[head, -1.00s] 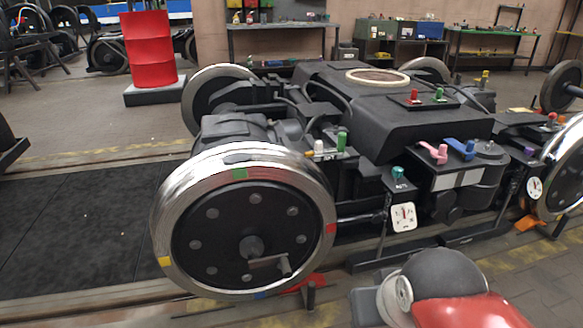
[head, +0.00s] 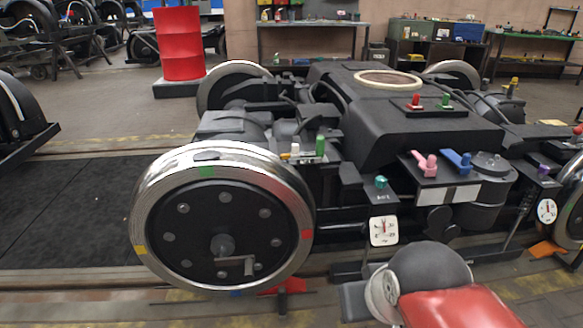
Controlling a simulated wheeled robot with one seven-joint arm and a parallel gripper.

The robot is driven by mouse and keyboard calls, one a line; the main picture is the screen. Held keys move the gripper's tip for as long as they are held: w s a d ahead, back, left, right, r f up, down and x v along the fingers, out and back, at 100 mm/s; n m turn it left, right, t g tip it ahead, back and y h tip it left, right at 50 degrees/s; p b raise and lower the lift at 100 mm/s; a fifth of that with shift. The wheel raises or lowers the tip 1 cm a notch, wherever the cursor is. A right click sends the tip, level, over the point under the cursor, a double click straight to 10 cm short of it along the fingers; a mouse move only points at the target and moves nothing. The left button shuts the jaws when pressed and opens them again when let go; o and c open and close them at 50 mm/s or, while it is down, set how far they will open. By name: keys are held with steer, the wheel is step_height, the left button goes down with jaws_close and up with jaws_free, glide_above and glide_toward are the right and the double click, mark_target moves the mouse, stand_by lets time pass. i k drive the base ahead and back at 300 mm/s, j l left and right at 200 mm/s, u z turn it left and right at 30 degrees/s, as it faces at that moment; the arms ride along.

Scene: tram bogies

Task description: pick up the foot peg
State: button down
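I cannot tell for sure which part is the foot peg. A short grey bar with a bent end (head: 236,262) sticks out from the lower face of the near wheel (head: 185,232). The wheel has a shiny rim with green, red, yellow and blue marks. My gripper is not in view. Only my red and grey arm links show at the bottom right of the head view, in front of the bogie.
The dark bogie frame (head: 425,125) carries pink (head: 426,163) and blue (head: 458,162) levers, with a white gauge (head: 384,231) below. A red chock (head: 283,288) lies by the wheel. A red drum (head: 179,43) stands behind. Dark floor matting (head: 65,215) lies clear at left.

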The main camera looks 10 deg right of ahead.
mark_target(414, 104)
steer(key=i+l+z, duration=0.2)
steer(key=i+l, duration=0.2)
steer(key=l, duration=0.35)
steer(key=i+l+z, duration=0.15)
steer(key=i+l, duration=0.3)
steer(key=l, duration=0.2)
steer(key=i+l+z, duration=0.2)
steer(key=i+l, duration=0.4)
steer(key=i, duration=0.35)
